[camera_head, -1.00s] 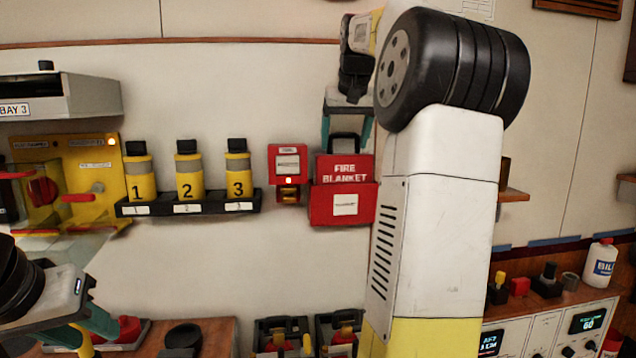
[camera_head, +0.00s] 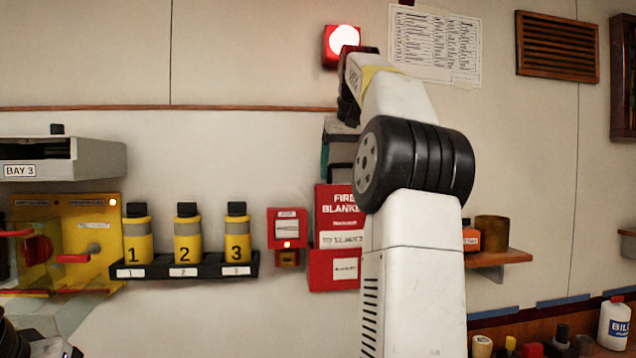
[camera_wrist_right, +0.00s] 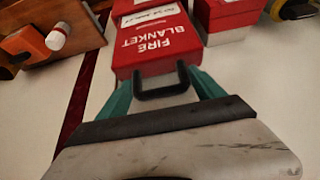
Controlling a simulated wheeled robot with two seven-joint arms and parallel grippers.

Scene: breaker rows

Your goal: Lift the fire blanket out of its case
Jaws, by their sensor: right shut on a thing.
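The fire blanket pack (camera_head: 334,222) is red with white lettering and a black handle on top. It stands upright, partly drawn up out of its red wall case (camera_head: 322,277); its lower end is hidden inside. My right gripper (camera_head: 338,160) is above the pack, shut on its black handle, and my right arm covers the right side of pack and case. In the right wrist view, the teal fingers of the gripper (camera_wrist_right: 163,90) are on either side of the handle, and the pack (camera_wrist_right: 156,48) appears upside down. My left gripper's fingers are out of view; only part of my left arm shows at lower left.
A small red box (camera_head: 287,229) is on the wall just left of the case. Yellow numbered bottles (camera_head: 187,236) stand in a black rack (camera_head: 187,267) further left. A wooden shelf (camera_head: 490,258) is to the right. A lit red lamp (camera_head: 342,42) is on the wall above my right gripper.

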